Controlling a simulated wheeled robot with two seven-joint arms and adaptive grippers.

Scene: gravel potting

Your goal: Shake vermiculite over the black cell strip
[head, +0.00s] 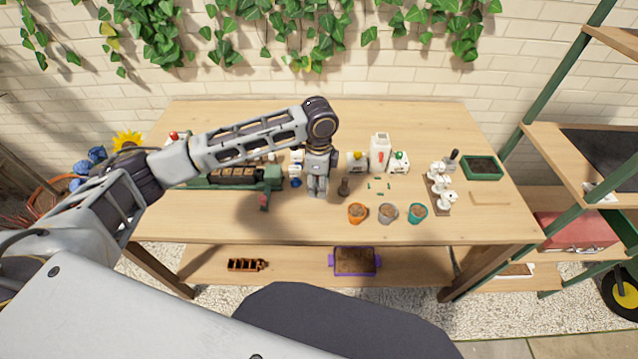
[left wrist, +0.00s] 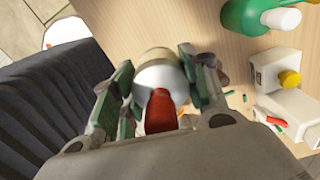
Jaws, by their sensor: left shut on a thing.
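My left gripper (head: 318,190) points down over the middle of the table. In the left wrist view the left gripper (left wrist: 163,88) is shut on a round white container with a red spout (left wrist: 161,108). I cannot read a label that says it holds vermiculite. In the head view the gripper hides most of it. A dark, long strip (head: 236,176) lies at the table's left beside a green frame, partly behind my left forearm; it looks like the black cell strip. The gripper is to the right of it, apart from it. My right gripper is out of view.
Right of the gripper stand a small dark brown object (head: 343,188), a white bottle (head: 380,150) and three small pots, one orange (head: 357,213). A white stand (head: 440,190) and a green tray (head: 482,167) are farther right. The front table edge is clear.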

